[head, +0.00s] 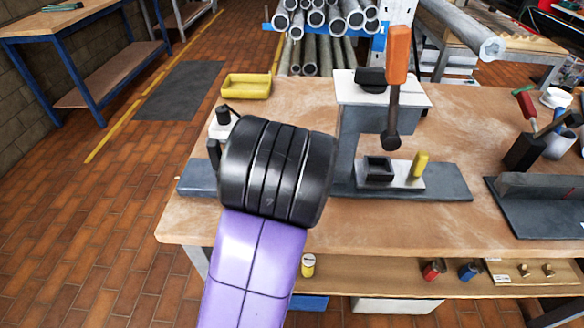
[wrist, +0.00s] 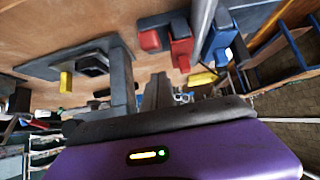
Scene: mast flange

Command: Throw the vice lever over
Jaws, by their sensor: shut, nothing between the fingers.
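A lever with an orange grip (head: 397,55) stands nearly upright in the head view, its dark rod running down to a round black end. It is at the front of a grey stand (head: 346,140) with a white top plate, right of my arm. The stand also shows in the wrist view (wrist: 121,78). Below the lever are a black block (head: 377,168) and a yellow peg (head: 420,163). My gripper's fingers (wrist: 158,80) appear shut and empty in the wrist view, apart from the lever. In the head view my black wrist hides them.
The wrist view shows a red block (wrist: 181,48) and a blue block (wrist: 215,42), hidden in the head view. A yellow bin (head: 246,86) lies at the back. A dark angle plate (head: 540,205) and tool holder (head: 525,150) stand right. The bench's front strip is clear.

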